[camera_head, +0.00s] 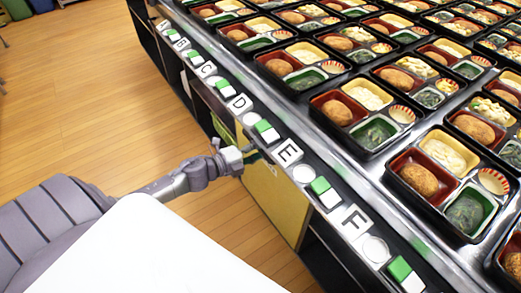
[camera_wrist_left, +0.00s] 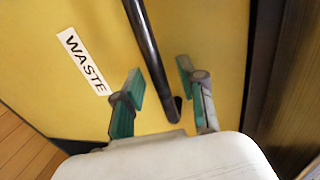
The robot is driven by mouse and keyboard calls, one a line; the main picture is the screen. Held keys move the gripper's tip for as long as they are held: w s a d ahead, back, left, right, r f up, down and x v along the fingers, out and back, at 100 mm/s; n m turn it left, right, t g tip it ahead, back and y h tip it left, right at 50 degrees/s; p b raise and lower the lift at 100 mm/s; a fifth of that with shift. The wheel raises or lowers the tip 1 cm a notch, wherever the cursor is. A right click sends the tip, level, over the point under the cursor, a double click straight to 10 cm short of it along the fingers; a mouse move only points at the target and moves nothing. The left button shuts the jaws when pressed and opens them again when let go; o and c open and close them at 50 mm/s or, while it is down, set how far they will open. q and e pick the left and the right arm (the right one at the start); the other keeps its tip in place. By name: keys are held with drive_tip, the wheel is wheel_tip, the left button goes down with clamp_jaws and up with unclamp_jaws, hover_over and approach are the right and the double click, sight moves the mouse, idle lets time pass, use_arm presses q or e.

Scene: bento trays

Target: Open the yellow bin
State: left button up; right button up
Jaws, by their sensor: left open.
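The yellow bin (camera_head: 277,205) sits under the counter, below the E label, in the head view. Its yellow front fills most of the left wrist view (camera_wrist_left: 205,35), with a white WASTE label (camera_wrist_left: 84,62) on it. A long black bar handle (camera_wrist_left: 146,45) runs down this front. My left gripper (camera_head: 252,156) is at the bin's upper part, just under the counter edge. In the left wrist view its fingers (camera_wrist_left: 161,78) are open, one on each side of the handle's lower part. Contact with the handle cannot be told. My right gripper is not in view.
The counter edge (camera_head: 262,126), with lettered tiles and green and white blocks, runs diagonally just above my left gripper. Several bento trays (camera_head: 366,108) fill the counter. Wooden floor (camera_head: 95,95) is clear at left. A dark gap (camera_wrist_left: 265,70) borders the bin's right side.

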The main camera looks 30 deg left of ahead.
use_arm(q)
drive_tip(key=shift+w+d, duration=0.15)
drive_tip(key=shift+w, duration=0.15)
clamp_jaws()
drive_tip(key=shift+s+f, duration=0.1)
